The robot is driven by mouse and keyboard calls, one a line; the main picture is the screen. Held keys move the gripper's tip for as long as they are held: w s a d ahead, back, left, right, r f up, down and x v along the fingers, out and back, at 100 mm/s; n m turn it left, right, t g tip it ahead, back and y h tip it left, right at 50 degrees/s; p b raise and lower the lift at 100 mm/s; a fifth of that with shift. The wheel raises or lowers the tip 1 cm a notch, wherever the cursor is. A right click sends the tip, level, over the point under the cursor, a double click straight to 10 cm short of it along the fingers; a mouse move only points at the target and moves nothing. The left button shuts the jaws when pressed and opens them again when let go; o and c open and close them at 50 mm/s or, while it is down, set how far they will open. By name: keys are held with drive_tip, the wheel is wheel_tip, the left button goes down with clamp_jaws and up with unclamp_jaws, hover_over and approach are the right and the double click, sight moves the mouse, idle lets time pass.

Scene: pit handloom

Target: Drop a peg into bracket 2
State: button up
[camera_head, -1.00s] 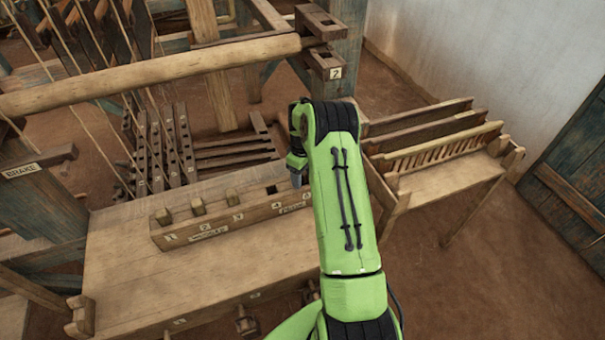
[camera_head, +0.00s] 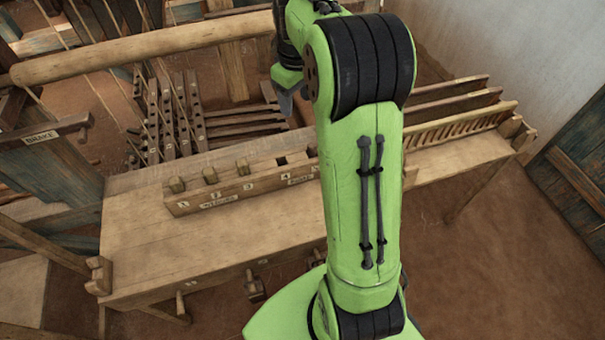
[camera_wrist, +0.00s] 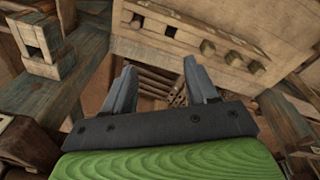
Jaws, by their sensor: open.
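My gripper (camera_head: 287,97) is in the upper middle of the head view, partly behind my arm. In the wrist view its two fingers (camera_wrist: 160,80) are apart with nothing between them. The rack (camera_wrist: 180,30) and pegs (camera_wrist: 232,58) also show at the top of the wrist view. A wooden block with a square hole (camera_wrist: 60,67) is at the wrist view's upper left; I cannot tell whether it is bracket 2. My arm hides that area in the head view.
A thick round beam (camera_head: 130,51) crosses the loom above several treadles (camera_head: 180,110). The bench (camera_head: 150,245) has free room in front of the rack. A slatted rack (camera_head: 465,125) stands at the right. A post marked BRAKE (camera_head: 55,133) is at the left.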

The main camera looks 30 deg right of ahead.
drive_tip(key=s+a+r+m+t, duration=0.1)
drive_tip(key=s+a+r, duration=0.35)
drive_tip(key=s, duration=0.25)
drive_tip(key=s+a+r+m+t, duration=0.1)
drive_tip(key=s+a+r+t, duration=0.15)
drive_tip(key=s+a, duration=0.4)
drive_tip(key=s+a+f+m, duration=0.1)
drive_tip(key=s+a+f, duration=0.1)
drive_tip(key=s, duration=0.9)
drive_tip(key=shift+a+f+t+y, duration=0.15)
drive_tip(key=shift+a+t+y, duration=0.25)
drive_tip(key=shift+a, duration=0.45)
drive_tip(key=shift+o, duration=0.2)
